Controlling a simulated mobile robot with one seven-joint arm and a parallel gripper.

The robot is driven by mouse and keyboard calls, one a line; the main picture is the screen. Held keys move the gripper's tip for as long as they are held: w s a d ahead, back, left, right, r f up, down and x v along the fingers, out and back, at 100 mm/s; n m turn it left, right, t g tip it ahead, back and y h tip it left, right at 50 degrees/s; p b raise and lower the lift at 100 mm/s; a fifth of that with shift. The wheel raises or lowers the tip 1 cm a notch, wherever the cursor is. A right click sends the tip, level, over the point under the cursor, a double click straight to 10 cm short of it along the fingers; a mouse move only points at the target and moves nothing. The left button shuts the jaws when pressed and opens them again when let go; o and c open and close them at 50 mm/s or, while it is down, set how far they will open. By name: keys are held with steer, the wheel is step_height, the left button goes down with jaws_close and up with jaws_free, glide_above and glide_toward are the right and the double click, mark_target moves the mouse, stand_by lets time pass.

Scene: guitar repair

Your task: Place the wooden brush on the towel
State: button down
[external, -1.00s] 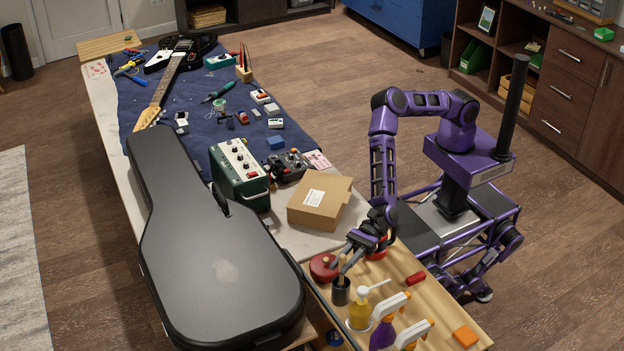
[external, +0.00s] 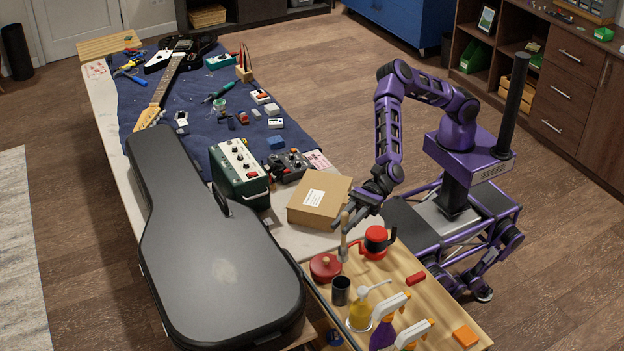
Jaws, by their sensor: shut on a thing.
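My gripper (external: 347,225) is shut on the wooden brush (external: 343,240), which hangs upright with its wooden handle in the jaws and its head down. The brush is in the air, above the far end of the wooden table and apart from the black cup (external: 341,291). A dark blue cloth (external: 190,131), which looks like the towel, lies spread over the long workbench. It is far to the upper left of my gripper, with tools and pedals on it.
A red pot (external: 325,266), a red kettle (external: 376,241) and bottles (external: 361,310) stand on the wooden table. A guitar (external: 172,75) lies on the cloth.

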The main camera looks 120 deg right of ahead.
steer(key=r, duration=0.5)
steer(key=shift+w+d+r, duration=0.1)
steer(key=shift+w+d, duration=0.05)
steer(key=shift+d, duration=0.05)
steer(key=w+d+m+t+h+p, duration=0.1)
steer(key=w+d+m+h, duration=0.25)
steer(key=d, duration=1.05)
steer(key=w+d+m+h+p, duration=0.15)
steer(key=d+h, duration=0.35)
steer(key=d, duration=0.9)
steer(key=w+d+m+t+h, duration=0.1)
steer(key=w+d+m+h, duration=0.25)
steer(key=d, duration=1.05)
steer(key=s+d+m+g+h+p, duration=0.1)
steer(key=s+d+m+g+h, duration=0.25)
steer(key=d, duration=1.15)
steer(key=s+d+m+g+h+p, duration=0.15)
steer(key=s+d+h, duration=0.45)
steer(key=d, duration=0.9)
steer(key=s+d+m+g+h, duration=0.3)
steer(key=s+d+m+g, duration=0.15)
steer(key=s+d, duration=0.95)
step_height(320, 180, down, 23)
steer(key=d, duration=0.1)
steer(key=shift+w+d+r+b, duration=0.2)
steer(key=shift+w+d+b, duration=0.1)
steer(key=shift+w, duration=0.15)
steer(key=shift+f, duration=0.1)
